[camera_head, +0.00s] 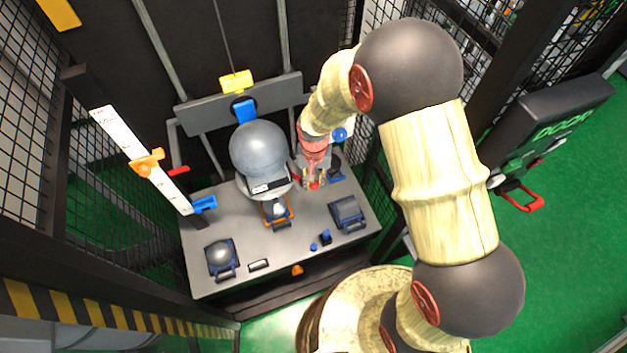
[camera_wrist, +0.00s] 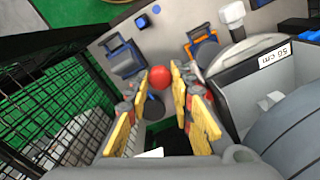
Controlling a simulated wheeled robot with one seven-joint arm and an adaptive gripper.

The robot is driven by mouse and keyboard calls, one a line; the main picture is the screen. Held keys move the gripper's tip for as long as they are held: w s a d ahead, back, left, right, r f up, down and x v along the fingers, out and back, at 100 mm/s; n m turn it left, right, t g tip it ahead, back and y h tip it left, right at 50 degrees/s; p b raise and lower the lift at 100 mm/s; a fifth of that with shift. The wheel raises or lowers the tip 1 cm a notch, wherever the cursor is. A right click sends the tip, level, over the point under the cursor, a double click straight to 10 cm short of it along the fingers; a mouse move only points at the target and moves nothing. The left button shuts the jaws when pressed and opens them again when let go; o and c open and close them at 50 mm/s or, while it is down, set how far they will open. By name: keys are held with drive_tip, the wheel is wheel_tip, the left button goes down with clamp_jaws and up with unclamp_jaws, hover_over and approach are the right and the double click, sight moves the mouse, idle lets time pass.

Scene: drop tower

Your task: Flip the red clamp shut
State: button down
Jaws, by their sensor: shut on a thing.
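The red clamp shows as a round red knob (camera_wrist: 160,78) between my fingertips in the wrist view. In the head view a small bit of red (camera_head: 314,185) shows at the fingertips. My gripper (camera_head: 313,178) is shut on this knob, low over the grey table, just right of the large grey ball. Its yellow finger pads (camera_wrist: 162,72) lie on either side of the knob in the wrist view. The rest of the clamp, its lever and base, is hidden behind my fingers.
The large grey ball (camera_head: 258,148) stands close left of my gripper. Black mesh (camera_wrist: 50,85) stands close on one side.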

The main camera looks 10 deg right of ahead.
drive_tip(key=shift+w+d+n, duration=0.2)
drive_tip(key=shift+w+n, duration=0.05)
drive_tip(key=shift+n, duration=0.55)
drive_tip(key=c, duration=1.5)
unclamp_jaws()
drive_tip(key=shift+c, duration=0.2)
wheel_tip(320, 180, up, 12)
